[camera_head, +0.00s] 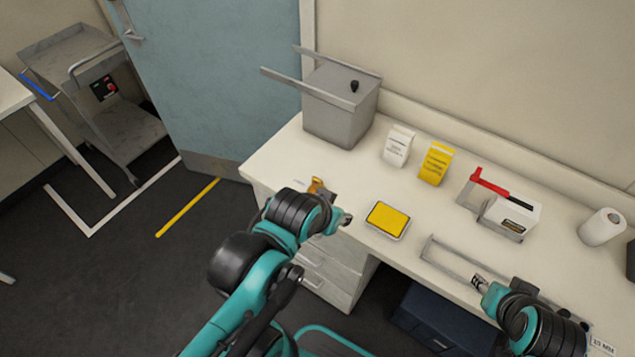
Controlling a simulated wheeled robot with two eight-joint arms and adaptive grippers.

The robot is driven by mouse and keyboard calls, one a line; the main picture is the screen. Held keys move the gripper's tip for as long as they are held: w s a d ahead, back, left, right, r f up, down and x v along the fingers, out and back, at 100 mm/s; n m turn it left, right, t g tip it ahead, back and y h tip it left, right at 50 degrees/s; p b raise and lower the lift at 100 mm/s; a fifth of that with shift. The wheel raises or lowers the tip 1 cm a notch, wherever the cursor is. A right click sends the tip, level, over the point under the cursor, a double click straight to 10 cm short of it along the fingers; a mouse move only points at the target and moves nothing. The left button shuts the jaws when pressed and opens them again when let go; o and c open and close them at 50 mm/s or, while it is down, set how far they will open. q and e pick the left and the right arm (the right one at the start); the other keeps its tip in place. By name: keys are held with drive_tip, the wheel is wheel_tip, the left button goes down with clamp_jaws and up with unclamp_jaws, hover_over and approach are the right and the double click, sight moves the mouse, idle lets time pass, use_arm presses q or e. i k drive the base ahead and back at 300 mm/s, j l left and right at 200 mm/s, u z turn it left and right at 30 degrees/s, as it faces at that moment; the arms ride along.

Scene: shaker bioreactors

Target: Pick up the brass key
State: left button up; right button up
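A small brass-coloured thing (316,186), which looks like the brass key, shows at the left front part of the white bench, just beyond my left wrist. Its lower part is hidden by my arm, with a small grey piece beside it. My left gripper (344,218) is largely hidden by the wrist; only a small tip shows, close to the brass thing. I cannot tell whether they touch. My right gripper (479,283) is at the bench's front right, by a grey metal frame (447,262). Its fingers are too small to read.
On the bench (405,255) stand a grey box (335,115), a white carton (397,146), a yellow carton (436,163), a yellow-topped pad (388,219), a white device with a red lever (508,214) and a white roll (601,227). A blue door (215,75) and grey cart (110,130) are left.

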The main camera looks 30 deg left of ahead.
sight(316, 181)
drive_tip(key=z, duration=2.6)
drive_tip(key=u, duration=3.65)
drive_tip(key=i+l+z, duration=0.1)
drive_tip(key=i+l, duration=0.15)
drive_tip(key=l, duration=0.1)
